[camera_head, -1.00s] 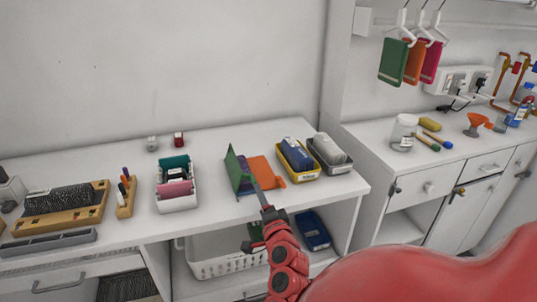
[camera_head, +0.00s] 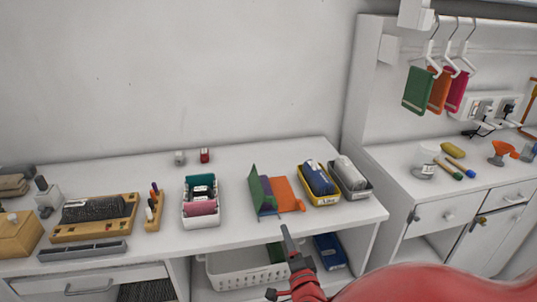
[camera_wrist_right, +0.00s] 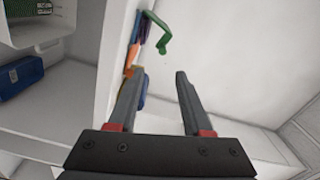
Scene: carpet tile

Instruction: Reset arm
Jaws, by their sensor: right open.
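My right gripper (camera_head: 285,243) is at the front edge of the white counter (camera_head: 235,232), below and in front of the green and orange folders. In the right wrist view the right gripper (camera_wrist_right: 158,92) shows two dark fingers spread apart with nothing between them. Beyond the fingers there are a green piece (camera_wrist_right: 160,32) and orange and blue things by the counter. In the head view the green folder (camera_head: 258,190) stands upright beside the flat orange one (camera_head: 287,195). My left gripper is not in view.
A yellow bin (camera_head: 322,200) and a grey bin (camera_head: 357,190) stand right of the folders. A white bin (camera_head: 200,218) stands left. Below the counter are a white basket (camera_head: 235,277) and a blue tray (camera_head: 330,250). The counter's middle front is clear.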

